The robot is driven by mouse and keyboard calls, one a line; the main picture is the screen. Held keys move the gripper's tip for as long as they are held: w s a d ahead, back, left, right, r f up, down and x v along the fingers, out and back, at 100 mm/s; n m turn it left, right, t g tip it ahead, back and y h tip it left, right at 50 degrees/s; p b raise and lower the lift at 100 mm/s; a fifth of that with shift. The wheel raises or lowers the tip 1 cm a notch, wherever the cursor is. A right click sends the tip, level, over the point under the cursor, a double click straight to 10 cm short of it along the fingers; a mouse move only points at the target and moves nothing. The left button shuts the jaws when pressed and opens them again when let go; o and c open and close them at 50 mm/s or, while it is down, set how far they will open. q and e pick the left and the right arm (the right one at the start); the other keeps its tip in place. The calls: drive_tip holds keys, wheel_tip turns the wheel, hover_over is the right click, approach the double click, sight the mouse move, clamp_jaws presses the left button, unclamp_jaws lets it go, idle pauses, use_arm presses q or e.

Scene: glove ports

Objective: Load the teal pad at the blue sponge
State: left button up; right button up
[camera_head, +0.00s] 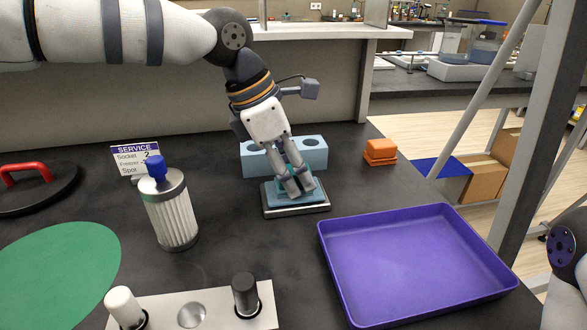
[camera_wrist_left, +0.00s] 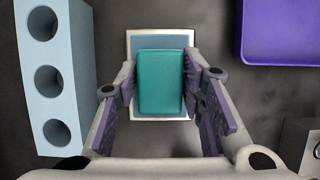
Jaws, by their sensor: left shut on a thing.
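The teal pad (camera_wrist_left: 161,82) is between the two fingers of my left gripper (camera_wrist_left: 165,97), which is shut on its sides. The blue sponge (camera_wrist_left: 160,42) lies under it in a shallow, light-rimmed holder; it also shows in the head view (camera_head: 273,203). The pad covers most of the sponge, leaving a strip at its far end. My left gripper (camera_head: 298,190) points down over the holder (camera_head: 298,212). I cannot tell whether the pad touches the sponge. My right gripper is out of view.
A light blue block with holes (camera_head: 313,152) stands close behind the holder. A purple tray (camera_head: 335,285) is at right front and an orange block (camera_head: 380,150) behind it. A blue-knobbed ribbed canister (camera_head: 172,215), service sign (camera_head: 133,158) and green mat (camera_head: 60,262) are left.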

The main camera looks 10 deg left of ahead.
use_arm(q)
drive_tip(key=shift+f, duration=0.2)
wheel_tip(320, 180, up, 5)
drive_tip(key=shift+r+p, duration=0.15)
drive_tip(key=shift+p, duration=0.3)
drive_tip(key=shift+r, duration=1)
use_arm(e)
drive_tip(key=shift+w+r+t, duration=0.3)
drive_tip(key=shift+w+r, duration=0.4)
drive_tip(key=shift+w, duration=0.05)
use_arm(q)
drive_tip(key=shift+f, duration=0.1)
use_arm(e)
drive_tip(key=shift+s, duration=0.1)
